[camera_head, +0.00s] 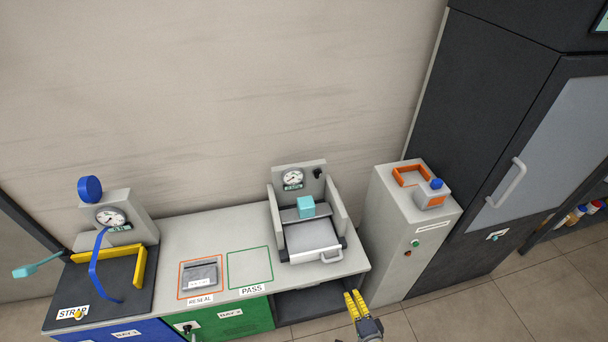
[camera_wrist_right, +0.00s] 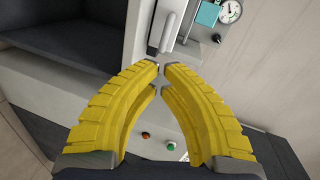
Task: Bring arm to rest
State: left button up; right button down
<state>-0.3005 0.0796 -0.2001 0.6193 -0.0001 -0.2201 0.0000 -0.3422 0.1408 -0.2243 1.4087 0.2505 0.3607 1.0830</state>
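My right gripper (camera_head: 355,302) has yellow ribbed fingers and is at the bottom of the head view, in front of the bench's right end and the grey cabinet. In the right wrist view the two curved fingertips (camera_wrist_right: 160,69) come together with only a thin gap, and nothing shows between them. It is shut and empty, apart from the bench and machines. My left gripper is not in view.
The bench (camera_head: 185,235) carries a strapping station (camera_head: 112,280) at left, a grey pack (camera_head: 200,275) in the RESEAL outline, an empty PASS outline (camera_head: 250,268), and a gauge machine (camera_head: 308,238) with a teal block (camera_head: 306,207). A grey cabinet (camera_head: 395,230) stands right.

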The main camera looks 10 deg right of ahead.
jog(key=s+d+f+n+g, duration=0.1)
jog(key=s+f+n+g, duration=0.3)
jog(key=s+f+n, duration=0.45)
jog(key=s+d+f+n+g, duration=0.1)
jog(key=s+f+n+g, duration=0.35)
jog(key=f, duration=0.75)
jog(key=s+d+f+n+g+h, duration=0.1)
jog(key=s+f, duration=0.4)
jog(key=s, duration=0.7)
jog(key=s+d+f+n+g+h, duration=0.1)
jog(key=s+f+n+g, duration=0.3)
jog(key=s, duration=0.9)
notch_tip(320, 180, down, 2)
jog(key=shift+d+f, duration=0.2)
jog(key=shift+d, duration=0.7)
